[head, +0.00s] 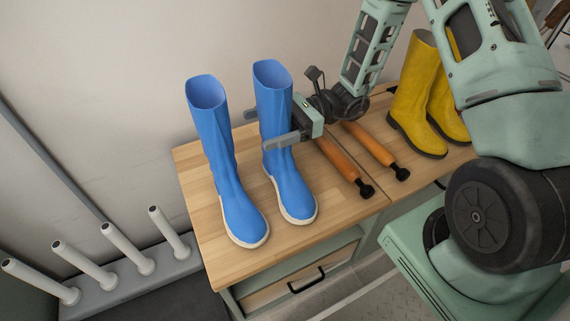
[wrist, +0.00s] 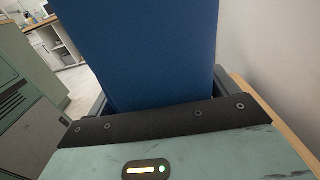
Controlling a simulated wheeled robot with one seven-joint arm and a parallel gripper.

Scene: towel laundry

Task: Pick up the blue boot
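Two blue boots with white soles stand upright on the wooden tabletop, the left boot (head: 222,165) and the right boot (head: 281,172). My gripper (head: 268,127) is level with the upper shaft of the right boot, with one finger on its near side and one on its far side. In the wrist view the blue shaft (wrist: 150,50) fills the space between the fingers (wrist: 160,95). I cannot tell whether the fingers press on it. The far finger is partly hidden behind the boot.
Two orange-brown rods with black ends (head: 343,160) lie right of the boots. Yellow boots (head: 415,95) stand farther right. A rack with several white pegs (head: 120,262) is at lower left. A wall is close behind the wooden table (head: 240,262).

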